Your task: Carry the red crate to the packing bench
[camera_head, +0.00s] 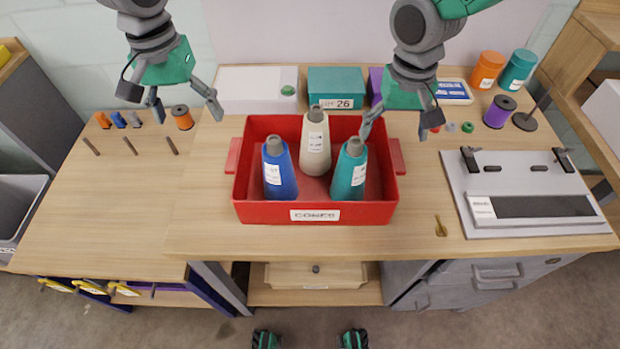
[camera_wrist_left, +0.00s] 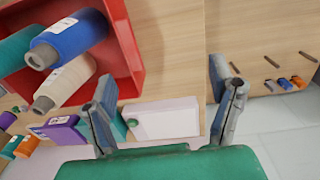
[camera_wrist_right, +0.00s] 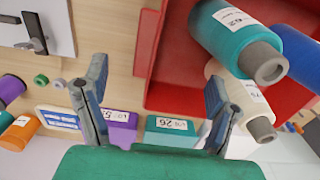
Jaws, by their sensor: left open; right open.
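The red crate (camera_head: 315,212) stands on the wooden table, labelled "CONES" on its front, with a red handle on each side. It holds a blue cone (camera_head: 279,168), a cream cone (camera_head: 315,142) and a teal cone (camera_head: 348,169), all upright. My left gripper (camera_head: 186,112) is open and empty, above the table left of the crate. My right gripper (camera_head: 402,122) is open and empty, above the crate's back right corner. In the right wrist view the crate's right handle (camera_wrist_right: 146,42) lies beyond the fingers. I cannot identify the packing bench.
Behind the crate are a white box (camera_head: 256,90), a teal box (camera_head: 336,84) and a purple box. A grey-white board with clips (camera_head: 525,190) lies at the right. Several spools stand at the back right. The table's left part is mostly clear.

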